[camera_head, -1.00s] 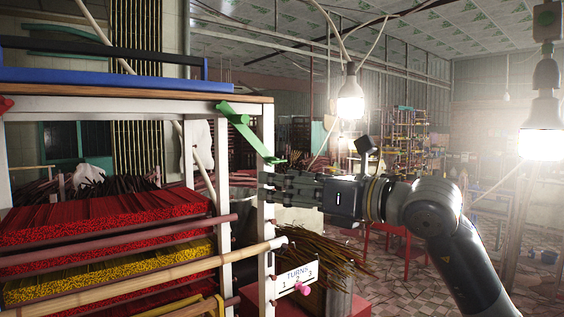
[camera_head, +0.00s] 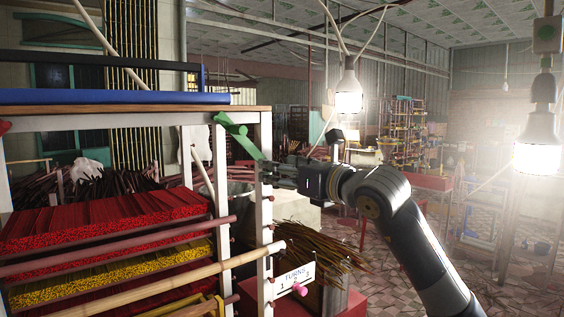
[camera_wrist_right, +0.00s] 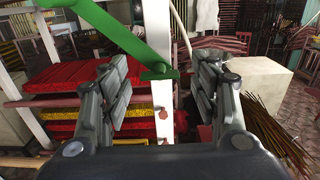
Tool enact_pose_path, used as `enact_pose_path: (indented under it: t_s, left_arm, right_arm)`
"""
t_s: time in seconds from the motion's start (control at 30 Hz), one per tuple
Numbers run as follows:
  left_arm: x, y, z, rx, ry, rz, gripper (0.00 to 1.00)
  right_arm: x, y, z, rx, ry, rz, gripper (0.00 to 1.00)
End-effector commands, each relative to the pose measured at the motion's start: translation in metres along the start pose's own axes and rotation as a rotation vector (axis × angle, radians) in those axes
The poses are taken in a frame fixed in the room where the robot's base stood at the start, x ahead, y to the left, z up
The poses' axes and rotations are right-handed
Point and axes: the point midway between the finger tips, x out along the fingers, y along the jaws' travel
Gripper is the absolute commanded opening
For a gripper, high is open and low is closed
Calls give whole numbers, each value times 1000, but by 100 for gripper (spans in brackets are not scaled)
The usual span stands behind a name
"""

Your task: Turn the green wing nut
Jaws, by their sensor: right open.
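The green wing nut (camera_head: 236,132) is a long green bar at the top right corner of the shelf frame, slanting down to the right. In the right wrist view the green wing nut (camera_wrist_right: 122,38) comes down from the upper left, with its lower end showing in the gap between my fingers. My right gripper (camera_head: 272,172) is just below that lower end in the head view. In the wrist view my right gripper (camera_wrist_right: 162,78) is open, with nothing clamped. I cannot tell whether a finger touches the bar. My left gripper is out of view.
The white post (camera_head: 265,220) of the shelf stands close behind my right gripper. The shelf holds red sticks (camera_head: 100,222) and yellow sticks (camera_head: 120,268). A TURNS sign (camera_head: 290,276) with a pink pointer (camera_head: 300,290) is low on the right. Hanging bulbs (camera_head: 348,100) are further right.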

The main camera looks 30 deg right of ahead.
Motion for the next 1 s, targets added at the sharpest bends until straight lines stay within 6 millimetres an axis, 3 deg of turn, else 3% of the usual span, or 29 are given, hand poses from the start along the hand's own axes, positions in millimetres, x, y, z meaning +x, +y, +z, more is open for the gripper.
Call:
enact_pose_path:
  t_s: [0.33,0.5,0.53,1.0]
  left_arm:
    - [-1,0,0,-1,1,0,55]
    - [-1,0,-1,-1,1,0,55]
    - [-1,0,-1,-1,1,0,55]
    - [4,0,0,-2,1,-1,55]
  right_arm:
    - [4,0,0,-1,-1,1,54]
    - [4,0,0,-1,-1,1,16]
    - [4,0,0,-1,-1,1,12]
    - [3,0,0,-79,-2,0,12]
